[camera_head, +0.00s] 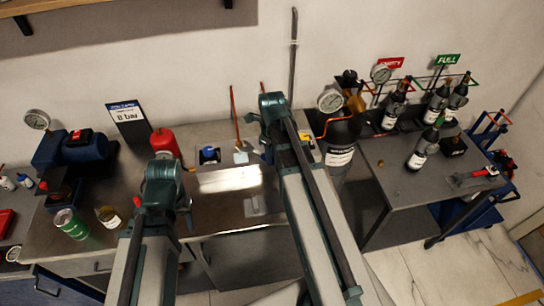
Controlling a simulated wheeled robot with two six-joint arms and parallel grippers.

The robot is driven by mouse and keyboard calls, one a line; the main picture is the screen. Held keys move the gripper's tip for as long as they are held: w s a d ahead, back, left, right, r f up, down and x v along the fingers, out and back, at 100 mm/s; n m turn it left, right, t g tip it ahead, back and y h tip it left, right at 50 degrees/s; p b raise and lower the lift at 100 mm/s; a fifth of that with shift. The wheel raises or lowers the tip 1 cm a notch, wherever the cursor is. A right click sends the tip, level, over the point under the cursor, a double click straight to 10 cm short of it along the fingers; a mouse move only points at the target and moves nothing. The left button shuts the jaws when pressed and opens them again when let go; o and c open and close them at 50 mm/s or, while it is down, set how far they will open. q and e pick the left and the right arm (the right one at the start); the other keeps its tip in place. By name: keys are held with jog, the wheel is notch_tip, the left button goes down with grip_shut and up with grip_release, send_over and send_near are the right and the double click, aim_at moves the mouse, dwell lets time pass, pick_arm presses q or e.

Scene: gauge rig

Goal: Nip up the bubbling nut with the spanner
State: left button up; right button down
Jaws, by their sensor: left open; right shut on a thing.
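My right arm reaches in over the bench, and my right gripper (260,147) is low beyond its bent joint, largely covered by the arm. It is shut on a thin grey tool, which looks like the spanner (252,155), close to the back of the bench. My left gripper (184,207) is open and empty at the bench's front, mostly hidden by its own arm. I cannot make out bubbles or tell which nut is bubbling.
A side table (400,178) at right holds several dark bottles and a red-handled tool (475,177). Upright copper-coloured rods (234,112) stand behind.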

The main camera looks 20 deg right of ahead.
jog(key=shift+w+a, duration=0.5)
jog(key=shift+w, duration=0.35)
dwell(0.4)
jog(key=c, duration=1.4)
grip_release()
grip_shut()
jog(key=a+m, duration=0.1)
jog(key=s+a+m, duration=0.1)
jog(key=shift+a+m, duration=0.2)
jog(key=shift+m, duration=0.1)
jog(key=shift+w+d+n, duration=0.2)
jog(key=shift+d+n, duration=0.25)
jog(key=shift+w+d+n, duration=0.15)
jog(key=shift+d+n, duration=0.3)
